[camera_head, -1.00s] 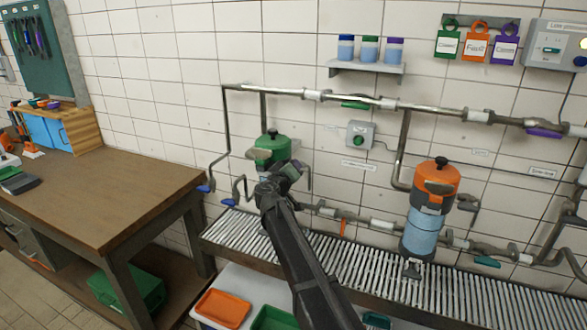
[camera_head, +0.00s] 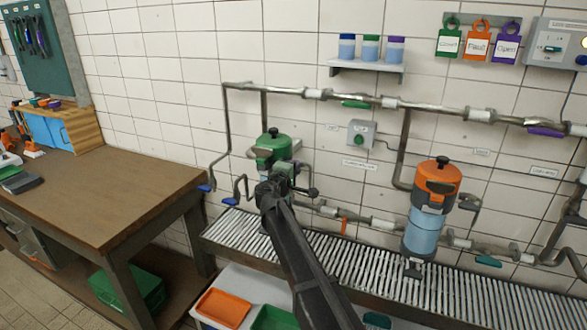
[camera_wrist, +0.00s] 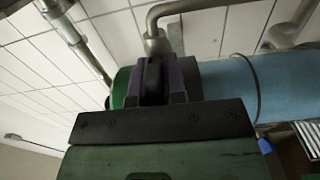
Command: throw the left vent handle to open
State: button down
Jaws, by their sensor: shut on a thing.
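The left vessel (camera_head: 272,146) has a green cap with a black knob on top. My gripper (camera_head: 280,178) is in front of it and hides most of its body. In the wrist view the green cap (camera_wrist: 123,88) and blue body (camera_wrist: 228,70) lie just beyond my gripper (camera_wrist: 155,82). Its purple-sided fingers are shut on a narrow black piece (camera_wrist: 153,78) at the vessel's front. This piece appears to be the left vent handle; its far end is hidden.
An orange-capped vessel (camera_head: 428,225) stands to the right over the slatted grating (camera_head: 350,265). Pipes (camera_head: 300,93) run along the tiled wall behind. A wooden bench (camera_head: 100,195) is at left. An orange tray (camera_head: 222,307) lies below.

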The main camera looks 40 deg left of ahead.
jog(key=shift+n, duration=0.3)
jog(key=c, duration=1.2)
grip_release()
jog(key=shift+s, duration=0.15)
jog(key=v, duration=1)
jog(key=shift+s+d, duration=0.1)
jog(key=shift+s, duration=0.2)
